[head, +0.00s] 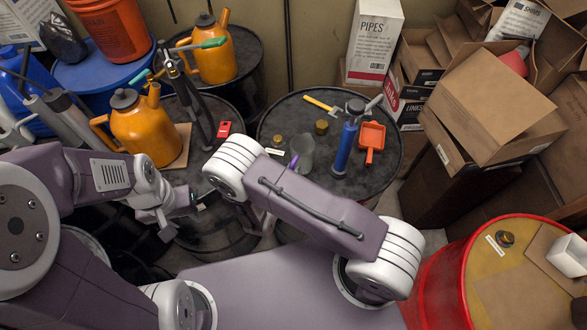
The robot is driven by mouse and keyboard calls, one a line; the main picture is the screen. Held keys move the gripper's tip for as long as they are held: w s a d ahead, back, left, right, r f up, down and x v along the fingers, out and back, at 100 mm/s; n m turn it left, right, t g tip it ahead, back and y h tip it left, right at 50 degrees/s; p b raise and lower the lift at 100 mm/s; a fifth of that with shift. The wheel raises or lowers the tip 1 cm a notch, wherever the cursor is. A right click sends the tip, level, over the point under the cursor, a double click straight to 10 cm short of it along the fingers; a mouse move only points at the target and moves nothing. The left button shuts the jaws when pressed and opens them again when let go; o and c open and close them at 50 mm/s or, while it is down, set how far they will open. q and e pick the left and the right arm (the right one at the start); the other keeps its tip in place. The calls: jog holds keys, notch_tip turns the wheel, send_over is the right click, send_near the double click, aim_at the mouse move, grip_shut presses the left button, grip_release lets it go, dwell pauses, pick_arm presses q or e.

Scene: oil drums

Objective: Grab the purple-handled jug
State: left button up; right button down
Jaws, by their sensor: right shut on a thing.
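The purple-handled jug (302,150) is a grey, see-through vessel. It stands upright on the middle black drum (262,131). Its purple handle (290,164) shows at its lower left, partly covered by my right arm. My right gripper is largely hidden behind that arm, beside the handle. It is shut on the jug at the handle, though the contact itself is covered. My left gripper (163,222) is at the left, pointing down below the orange cans. Its jaws look apart and empty.
A blue cylindrical tool (346,143), an orange dustpan (371,140) and a yellow-handled hammer (320,105) share the drum. Orange cans (143,127) stand on drums at left. Cardboard boxes (490,105) pile up at right, behind a red drum (450,275).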

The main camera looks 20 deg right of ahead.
notch_tip(320, 180, up, 9)
jog(key=shift+r+b, duration=0.2)
jog(key=shift+b, duration=0.2)
